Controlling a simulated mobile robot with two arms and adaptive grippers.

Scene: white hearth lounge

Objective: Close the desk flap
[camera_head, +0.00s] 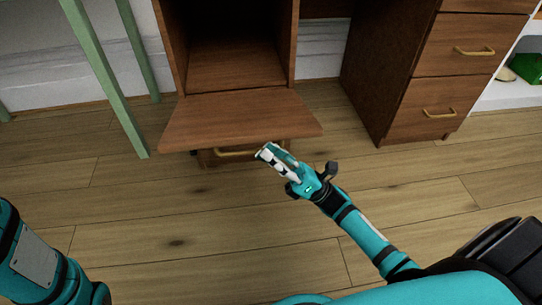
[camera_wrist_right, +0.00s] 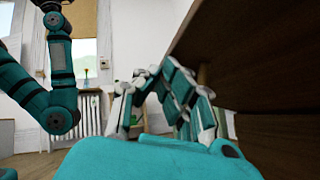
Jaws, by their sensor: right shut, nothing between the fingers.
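The desk flap (camera_head: 238,118) is a brown wooden panel folded down and open, lying about level in front of an open compartment (camera_head: 235,65). My right gripper (camera_head: 264,153) is shut and empty at the flap's front edge, toward its right side. In the right wrist view the gripper fingers (camera_wrist_right: 165,90) are close together beside and below the dark underside of the flap (camera_wrist_right: 245,45). I cannot tell whether they touch it. My left arm (camera_head: 45,265) shows at the lower left, but its gripper is out of the head view.
A drawer with a brass handle (camera_head: 235,153) sits below the flap. A drawer pedestal (camera_head: 435,75) stands to the right. Green legs (camera_head: 110,80) stand to the left. The wooden floor (camera_head: 200,235) in front is clear. A green box (camera_head: 527,68) sits on a white shelf at far right.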

